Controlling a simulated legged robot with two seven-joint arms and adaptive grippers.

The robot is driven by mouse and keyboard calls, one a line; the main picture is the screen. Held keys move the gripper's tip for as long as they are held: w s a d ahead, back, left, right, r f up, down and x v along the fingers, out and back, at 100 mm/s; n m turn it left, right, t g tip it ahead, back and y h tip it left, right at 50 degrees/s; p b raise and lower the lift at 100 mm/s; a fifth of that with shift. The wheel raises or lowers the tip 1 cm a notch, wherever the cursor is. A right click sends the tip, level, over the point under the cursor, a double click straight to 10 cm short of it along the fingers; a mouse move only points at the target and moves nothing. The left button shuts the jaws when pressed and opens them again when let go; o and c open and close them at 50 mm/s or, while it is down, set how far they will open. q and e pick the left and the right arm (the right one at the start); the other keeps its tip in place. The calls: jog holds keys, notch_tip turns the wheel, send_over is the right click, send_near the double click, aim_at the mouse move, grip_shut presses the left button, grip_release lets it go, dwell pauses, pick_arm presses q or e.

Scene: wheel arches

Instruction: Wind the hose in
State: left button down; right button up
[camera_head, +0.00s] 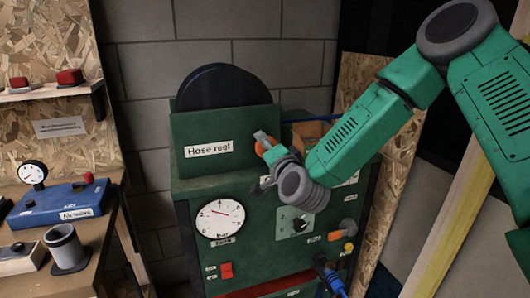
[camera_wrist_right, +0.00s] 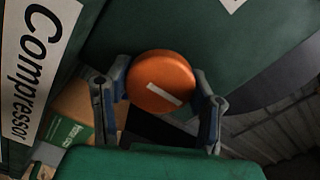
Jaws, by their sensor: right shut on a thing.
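The hose reel (camera_head: 222,88) is a dark drum behind a green panel (camera_head: 185,130) with the label "Hose reel", on top of the green compressor cabinet. My right gripper (camera_head: 266,152) is at the right end of that panel, shut on a round orange knob with a white stripe. In the right wrist view the knob (camera_wrist_right: 172,70) sits between the two fingers of the gripper (camera_wrist_right: 160,98). A blue hose end (camera_head: 334,281) with a dark fitting shows at the cabinet's lower front. A blue line (camera_head: 305,121) shows behind my arm. My left gripper is not in view.
The cabinet front has a round gauge (camera_head: 220,218), a red switch (camera_head: 226,270) and a dial panel (camera_head: 296,222). A cardboard box (camera_head: 308,132) stands behind my right arm. A workbench with a blue gauge unit (camera_head: 60,207) and a grey cup (camera_head: 66,247) is at left.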

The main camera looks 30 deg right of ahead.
jog(key=shift+d+f+m, duration=0.1)
jog(key=shift+f+m, duration=0.05)
jog(key=shift+m, duration=0.25)
jog(key=o, duration=1.2)
jog(key=shift+s+d, duration=0.1)
jog(key=shift+s, duration=0.4)
jog(key=v, duration=1.1)
